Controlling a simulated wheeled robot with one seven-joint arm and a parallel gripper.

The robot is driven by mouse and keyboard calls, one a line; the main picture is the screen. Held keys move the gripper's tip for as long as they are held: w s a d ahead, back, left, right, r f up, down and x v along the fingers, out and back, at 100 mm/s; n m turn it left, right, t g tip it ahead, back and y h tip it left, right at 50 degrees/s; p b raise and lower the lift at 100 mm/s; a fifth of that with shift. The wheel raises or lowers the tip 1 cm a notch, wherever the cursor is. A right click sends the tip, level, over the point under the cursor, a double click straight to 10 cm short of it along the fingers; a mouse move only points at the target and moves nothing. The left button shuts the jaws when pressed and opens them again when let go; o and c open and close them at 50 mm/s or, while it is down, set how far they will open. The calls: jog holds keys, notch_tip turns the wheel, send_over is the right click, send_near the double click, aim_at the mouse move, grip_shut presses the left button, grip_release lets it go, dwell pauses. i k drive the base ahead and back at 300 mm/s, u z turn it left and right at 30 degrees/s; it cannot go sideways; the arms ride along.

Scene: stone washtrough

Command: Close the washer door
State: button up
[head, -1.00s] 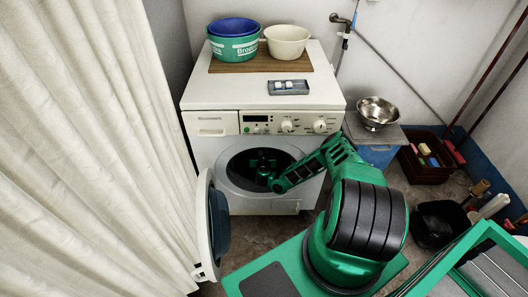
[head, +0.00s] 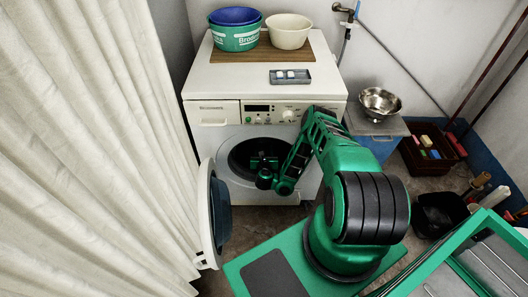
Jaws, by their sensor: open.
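The white washer (head: 222,142) stands against the back wall, facing me. Its round door (head: 216,215) is swung wide open to the left, hinged at the left of the opening, close to the curtain. My gripper (head: 263,162) is in front of the dark drum opening (head: 240,160), with my green arm reaching in from the right. It is open and apart from the door, to the right of it. The fingertips are dark against the drum, and I cannot tell how deep they are.
A white curtain (head: 90,150) hangs along the left, near the door. Basins (head: 289,32) and a soap tray (head: 290,77) sit on top of the washer. A metal bowl (head: 380,103) on a blue bin and a crate (head: 432,150) stand right.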

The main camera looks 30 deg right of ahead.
aim_at(216, 220)
jog(key=k, duration=1)
